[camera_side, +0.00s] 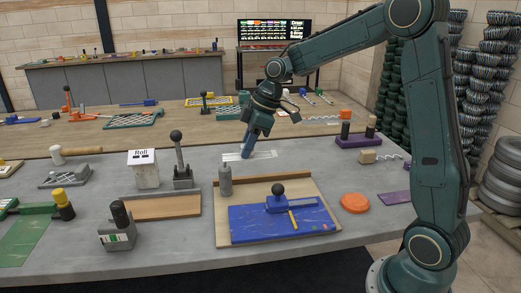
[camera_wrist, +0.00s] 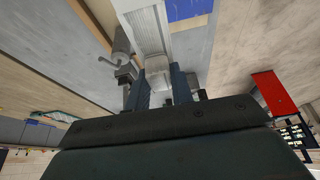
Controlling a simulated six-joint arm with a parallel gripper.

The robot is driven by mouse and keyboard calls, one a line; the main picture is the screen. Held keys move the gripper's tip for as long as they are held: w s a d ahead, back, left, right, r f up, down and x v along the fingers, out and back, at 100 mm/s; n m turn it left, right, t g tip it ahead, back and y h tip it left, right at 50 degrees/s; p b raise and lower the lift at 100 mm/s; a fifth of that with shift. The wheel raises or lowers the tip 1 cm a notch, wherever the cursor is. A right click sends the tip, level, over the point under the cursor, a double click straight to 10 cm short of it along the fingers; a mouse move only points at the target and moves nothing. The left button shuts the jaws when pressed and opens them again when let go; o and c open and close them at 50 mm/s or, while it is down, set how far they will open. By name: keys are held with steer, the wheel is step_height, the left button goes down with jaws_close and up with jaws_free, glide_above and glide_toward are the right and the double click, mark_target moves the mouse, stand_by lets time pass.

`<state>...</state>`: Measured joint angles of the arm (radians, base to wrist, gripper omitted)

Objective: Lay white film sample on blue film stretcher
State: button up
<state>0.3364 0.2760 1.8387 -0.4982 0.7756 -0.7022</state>
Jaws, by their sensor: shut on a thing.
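The white film sample (camera_side: 262,155) is a pale, thin strip at my gripper's tip, behind the blue film stretcher in the side view. My gripper (camera_side: 247,155) points down, shut on it. In the wrist view the white film sample (camera_wrist: 148,32) runs up from between the two fingers of my gripper (camera_wrist: 160,90). Whether it touches the table is hard to tell. The blue film stretcher (camera_side: 255,227) is a flat blue plate on a wooden board, with a black-knobbed slider on top. A corner of blue film stretcher (camera_wrist: 186,9) shows at the top of the wrist view.
A grey cylinder (camera_side: 225,180) stands at the board's back left corner. A black-knobbed lever device (camera_side: 183,170) and white "Roll" box (camera_side: 144,169) stand left. An orange disc (camera_side: 355,203) lies right of the board, and a purple block with black posts (camera_side: 356,141) stands behind it.

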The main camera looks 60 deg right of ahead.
steer(key=s+a+f, duration=0.4)
steer(key=s+f, duration=0.3)
steer(key=s, duration=0.1)
steer(key=shift+f, duration=0.3)
steer(key=shift+s+a+f, duration=0.1)
steer(key=shift+f, duration=0.05)
stand_by(0.5)
steer(key=shift+f, duration=3.75)
steer(key=shift+f, duration=0.4)
steer(key=o, duration=1)
steer(key=shift+o, duration=0.2)
steer(key=shift+r, duration=0.1)
steer(key=v, duration=1.3)
steer(key=shift+r, duration=0.4)
